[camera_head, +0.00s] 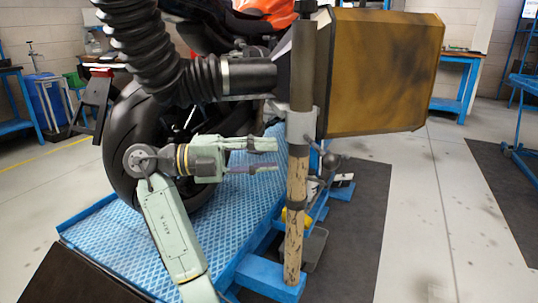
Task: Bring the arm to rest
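My arm rises from the bottom of the head view, and its end points to the right. My gripper (262,157) has its two fingers apart, with nothing visible between them. The fingertips are close to the upright post (297,190) in the picture; I cannot tell whether they touch it. Behind the arm, a motorcycle's black tyre (120,140) stands on the blue lift platform (110,240).
A ribbed black hose (150,50) ends near a large brownish box-shaped hood (385,70) at the post's top. The post stands on a blue foot (270,277). Blue workbenches (462,75) stand behind. Grey floor (430,200) at right is mostly clear.

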